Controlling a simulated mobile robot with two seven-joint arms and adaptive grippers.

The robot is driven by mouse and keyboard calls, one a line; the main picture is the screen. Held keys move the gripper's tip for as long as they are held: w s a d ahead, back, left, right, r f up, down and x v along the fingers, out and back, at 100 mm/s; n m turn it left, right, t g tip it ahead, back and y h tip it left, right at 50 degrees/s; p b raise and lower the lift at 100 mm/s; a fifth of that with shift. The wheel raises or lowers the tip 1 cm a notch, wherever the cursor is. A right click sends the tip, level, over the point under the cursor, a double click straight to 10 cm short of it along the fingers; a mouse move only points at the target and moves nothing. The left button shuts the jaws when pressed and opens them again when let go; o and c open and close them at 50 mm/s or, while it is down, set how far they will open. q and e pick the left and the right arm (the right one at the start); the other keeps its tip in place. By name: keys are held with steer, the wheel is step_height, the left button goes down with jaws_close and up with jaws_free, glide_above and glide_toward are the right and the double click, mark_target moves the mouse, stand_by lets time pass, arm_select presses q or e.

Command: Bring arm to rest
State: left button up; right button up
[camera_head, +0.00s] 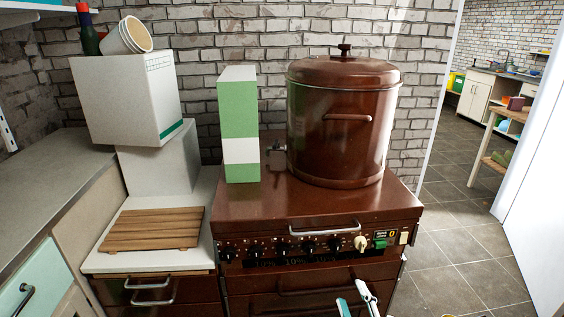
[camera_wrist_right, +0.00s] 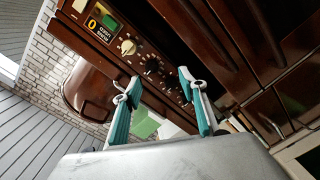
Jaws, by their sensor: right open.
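My right gripper (camera_head: 356,302) shows at the bottom of the head view, in front of the brown stove (camera_head: 300,205) and below its knob panel. Its two teal-and-white fingers are apart, with nothing between them. In the right wrist view the open gripper (camera_wrist_right: 160,92) faces the stove front, with the knob panel (camera_wrist_right: 145,58) beyond the fingers. The picture there is strongly tilted. Most of my right arm is hidden below the head view's edge. My left gripper is not in either view.
A large brown lidded pot (camera_head: 342,125) and a green-and-white box (camera_head: 238,125) stand on the stove. Left of it, a wooden board (camera_head: 152,229) lies on a white counter with stacked white boxes (camera_head: 128,98). Tiled floor (camera_head: 465,255) is free to the right.

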arm_select(q)
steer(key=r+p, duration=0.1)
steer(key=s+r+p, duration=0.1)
steer(key=p, duration=0.1)
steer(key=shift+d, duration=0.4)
arm_select(e)
steer(key=s+f+m+g+y, duration=0.1)
steer(key=s+f+m+g, duration=0.2)
steer(key=s+f, duration=0.4)
steer(key=s+f+m+g+y, duration=0.1)
steer(key=s+f+m+g, duration=0.2)
steer(key=s+f, duration=0.5)
steer(key=s+m, duration=0.1)
steer(key=s, duration=0.4)
steer(key=shift+a+f+g, duration=0.2)
steer(key=shift+f+g, duration=0.1)
steer(key=shift+g, duration=0.1)
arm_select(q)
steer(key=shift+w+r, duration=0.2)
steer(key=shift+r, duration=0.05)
